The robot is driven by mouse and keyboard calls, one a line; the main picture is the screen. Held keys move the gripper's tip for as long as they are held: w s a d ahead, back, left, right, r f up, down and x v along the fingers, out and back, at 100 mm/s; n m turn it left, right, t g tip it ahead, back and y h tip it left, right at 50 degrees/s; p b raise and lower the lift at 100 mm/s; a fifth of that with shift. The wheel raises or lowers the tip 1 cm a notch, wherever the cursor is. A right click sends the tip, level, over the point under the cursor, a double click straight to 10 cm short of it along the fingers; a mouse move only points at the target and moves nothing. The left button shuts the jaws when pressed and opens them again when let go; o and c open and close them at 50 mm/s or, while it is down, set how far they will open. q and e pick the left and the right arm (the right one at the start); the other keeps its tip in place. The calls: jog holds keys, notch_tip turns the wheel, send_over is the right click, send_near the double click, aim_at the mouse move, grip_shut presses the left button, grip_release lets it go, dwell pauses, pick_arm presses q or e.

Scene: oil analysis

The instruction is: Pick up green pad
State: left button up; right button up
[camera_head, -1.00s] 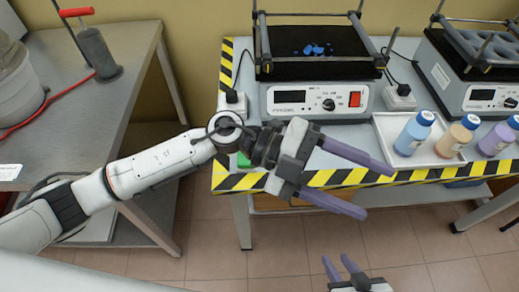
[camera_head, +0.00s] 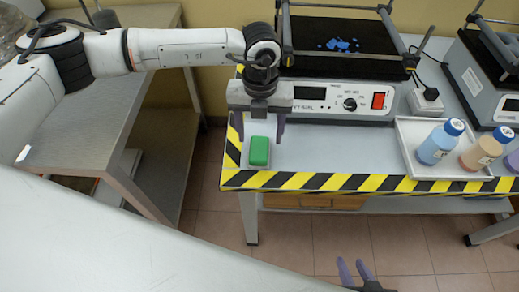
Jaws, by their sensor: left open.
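The green pad (camera_head: 259,151) is a small green block on a pale base, lying on the table near its front left corner, just behind the striped edge. My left gripper (camera_head: 260,128) is above and just behind the pad, pointing down. Its two purple fingers are spread, one toward each side of the pad, and nothing is between them that I can see holding. My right gripper (camera_head: 355,271) shows only at the bottom edge, in front of the table, with its two fingertips apart and empty.
A shaker device (camera_head: 345,99) with a black top and red switch stands behind the pad. A white tray (camera_head: 405,136) holds several bottles, including a blue one (camera_head: 440,142), to the right. Yellow-black tape (camera_head: 340,182) marks the table edge. The table between pad and tray is clear.

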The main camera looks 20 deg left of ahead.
aim_at(259, 148)
pick_arm(q)
jog(key=shift+a+f+p, duration=0.2)
jog(key=shift+f+p, duration=0.2)
jog(key=shift+f, duration=2.3)
jog(key=c, duration=1.1)
jog(key=shift+r+b, duration=0.4)
jog(key=shift+r, duration=4.7)
